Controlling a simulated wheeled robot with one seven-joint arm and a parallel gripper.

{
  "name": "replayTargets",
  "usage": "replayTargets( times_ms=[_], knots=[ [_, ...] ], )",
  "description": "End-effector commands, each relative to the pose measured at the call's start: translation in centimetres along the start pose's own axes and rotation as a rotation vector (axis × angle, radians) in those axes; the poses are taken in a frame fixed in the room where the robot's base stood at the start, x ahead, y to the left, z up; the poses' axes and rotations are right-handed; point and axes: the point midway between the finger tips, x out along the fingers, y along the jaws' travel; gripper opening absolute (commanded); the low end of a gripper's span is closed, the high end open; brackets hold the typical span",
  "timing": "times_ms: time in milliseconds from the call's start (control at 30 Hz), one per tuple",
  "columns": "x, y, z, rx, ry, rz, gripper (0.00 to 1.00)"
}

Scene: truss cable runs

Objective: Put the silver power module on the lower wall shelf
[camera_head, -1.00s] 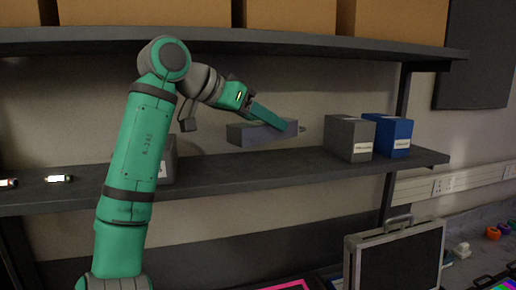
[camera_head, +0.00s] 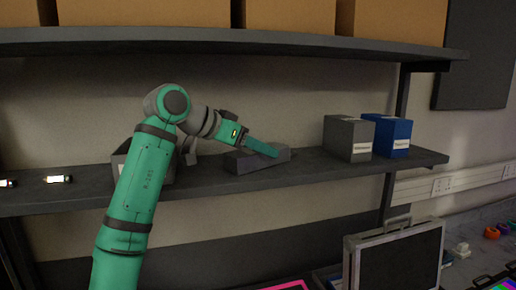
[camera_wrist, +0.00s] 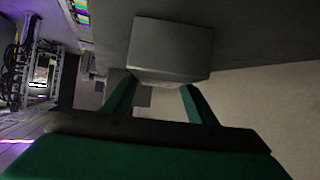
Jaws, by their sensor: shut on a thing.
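The silver power module, a grey oblong block (camera_head: 245,164), is at the lower wall shelf (camera_head: 290,185), in its middle stretch. Its underside looks level with the shelf top, and I cannot tell for certain whether it bears on it. My gripper (camera_head: 270,150) is shut on the module from the left and above. In the wrist view the module (camera_wrist: 170,48) sits at the ends of the two green fingers (camera_wrist: 158,95), one on each side. Part of its side is hidden behind a finger in the head view.
A grey box (camera_head: 348,140) and a blue box (camera_head: 391,137) stand to the right on the same shelf. Another grey bin (camera_head: 121,165) is partly behind my arm. Small cylinders (camera_head: 58,179) lie at the left. The upper shelf (camera_head: 200,42) with cartons (camera_head: 290,14) hangs above.

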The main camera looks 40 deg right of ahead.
Motion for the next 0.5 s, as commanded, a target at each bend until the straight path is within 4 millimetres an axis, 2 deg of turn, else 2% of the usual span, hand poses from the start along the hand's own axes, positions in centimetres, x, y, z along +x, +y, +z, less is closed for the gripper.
replayTargets(
  times_ms=[167,200,267,500],
  knots=[
    [-0.05,-0.01,0.1,0.0,0.003,-0.001,0.09],
    [0.03,-0.03,0.23,-0.001,0.0,0.0,0.56],
    [0.02,-0.03,0.2,-0.001,0.0,0.0,0.7],
    [0.01,-0.02,0.19,-0.001,0.0,0.0,0.7]
  ],
)
